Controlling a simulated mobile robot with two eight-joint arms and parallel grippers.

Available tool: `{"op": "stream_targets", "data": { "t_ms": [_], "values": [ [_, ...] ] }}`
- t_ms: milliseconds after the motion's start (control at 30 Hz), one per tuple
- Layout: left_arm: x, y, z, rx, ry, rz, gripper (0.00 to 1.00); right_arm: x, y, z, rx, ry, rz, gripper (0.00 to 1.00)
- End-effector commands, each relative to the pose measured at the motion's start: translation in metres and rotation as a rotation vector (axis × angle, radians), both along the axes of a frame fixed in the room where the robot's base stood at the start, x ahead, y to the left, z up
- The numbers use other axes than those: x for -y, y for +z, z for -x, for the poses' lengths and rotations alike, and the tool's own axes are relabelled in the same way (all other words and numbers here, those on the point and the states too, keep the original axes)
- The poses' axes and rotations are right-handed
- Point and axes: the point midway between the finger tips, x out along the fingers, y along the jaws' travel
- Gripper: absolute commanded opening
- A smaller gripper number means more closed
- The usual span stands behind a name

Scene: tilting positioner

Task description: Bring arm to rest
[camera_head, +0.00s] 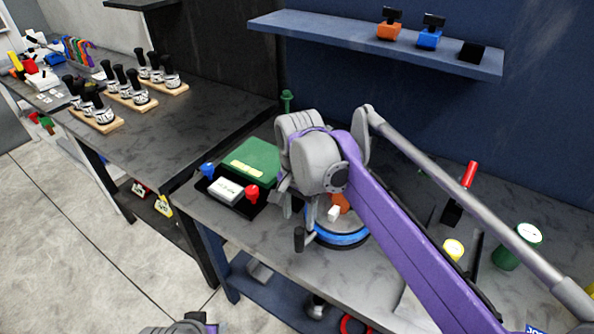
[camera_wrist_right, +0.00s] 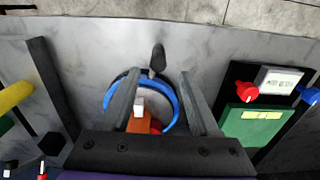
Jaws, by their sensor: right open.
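My right arm reaches in from the right in the head view, with its right gripper (camera_head: 298,208) over the front of the bench. In the right wrist view the right gripper (camera_wrist_right: 160,98) has its two dark fingers spread apart, with nothing gripped. Below and between them is the positioner, a blue-ringed round base (camera_wrist_right: 172,103) with an orange part (camera_wrist_right: 138,125) and a small white block. The blue-ringed base (camera_head: 340,240) and a black knob (camera_head: 299,240) also show in the head view. My arm partly hides the positioner.
A black tray (camera_head: 208,186) with a white label box, red and blue knobs and a green box (camera_head: 253,158) stands left of the gripper. A red-handled tool (camera_head: 468,175) and green can (camera_head: 517,246) are at right. A blue shelf (camera_head: 350,33) overhangs the back.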

Motion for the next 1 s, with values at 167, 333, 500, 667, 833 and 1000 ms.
{"op": "stream_targets", "data": {
  "t_ms": [167,333,500,667,833,1000],
  "values": [
    [0.0,0.0,0.0,0.0,0.0,0.0,0.5,0.003,0.0,0.002,0.005,0.006,-0.002,0.62],
    [0.0,0.002,0.0,0.001,0.0,0.0,0.5,0.03,-0.004,0.02,0.057,0.072,-0.015,0.62],
    [0.0,0.004,-0.001,0.002,0.0,0.0,0.5,0.075,-0.021,0.06,0.161,0.207,-0.018,0.62],
    [0.0,0.007,-0.002,0.004,0.0,0.0,0.5,0.115,-0.05,0.108,0.278,0.353,0.013,0.62],
    [0.0,0.009,-0.003,0.005,0.0,0.0,0.5,0.145,-0.088,0.156,0.382,0.491,0.075,0.62],
    [0.0,0.01,-0.003,0.006,0.0,0.0,0.5,0.159,-0.114,0.184,0.44,0.579,0.13,0.62]
  ]
}}
